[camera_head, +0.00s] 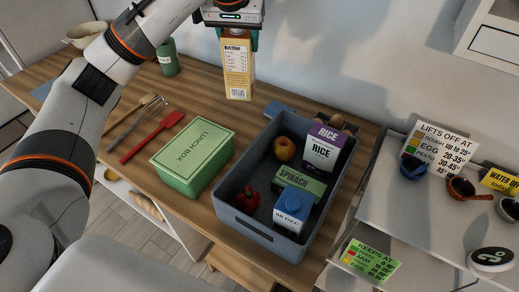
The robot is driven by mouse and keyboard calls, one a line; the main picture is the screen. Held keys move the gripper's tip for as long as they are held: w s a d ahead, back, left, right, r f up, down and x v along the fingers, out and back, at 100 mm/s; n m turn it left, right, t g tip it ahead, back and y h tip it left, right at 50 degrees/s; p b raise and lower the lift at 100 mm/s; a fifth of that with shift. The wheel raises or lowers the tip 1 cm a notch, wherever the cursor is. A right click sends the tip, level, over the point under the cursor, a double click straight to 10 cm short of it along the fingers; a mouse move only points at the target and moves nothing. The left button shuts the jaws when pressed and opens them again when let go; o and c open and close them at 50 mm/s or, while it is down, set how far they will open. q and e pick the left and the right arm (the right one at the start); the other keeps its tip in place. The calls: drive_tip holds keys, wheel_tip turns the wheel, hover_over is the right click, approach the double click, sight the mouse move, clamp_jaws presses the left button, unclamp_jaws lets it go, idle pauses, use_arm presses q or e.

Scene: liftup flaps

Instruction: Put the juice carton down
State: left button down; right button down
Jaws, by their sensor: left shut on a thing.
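My left gripper (239,36) is at the top middle, pointing down, shut on the upper part of a tall orange-yellow carton with a nutrition label and barcode, which I take as the juice carton (238,72). The carton is upright over the back of the wooden table (205,90), behind the crate and the green lunch box. I cannot tell whether its base touches the wood. Its top is hidden by the gripper. My right gripper is not in view.
A grey-blue crate (263,237) holds a rice box (322,148), spinach box (300,183), blue-capped carton (292,209), apple (285,149) and red pepper (248,200). Bare wood surrounds the juice carton.

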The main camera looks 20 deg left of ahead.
use_arm(q)
wheel_tip(320, 180, down, 18)
drive_tip(key=p, duration=0.3)
drive_tip(key=shift+r, duration=0.1)
drive_tip(key=shift+c, duration=2.4)
unclamp_jaws()
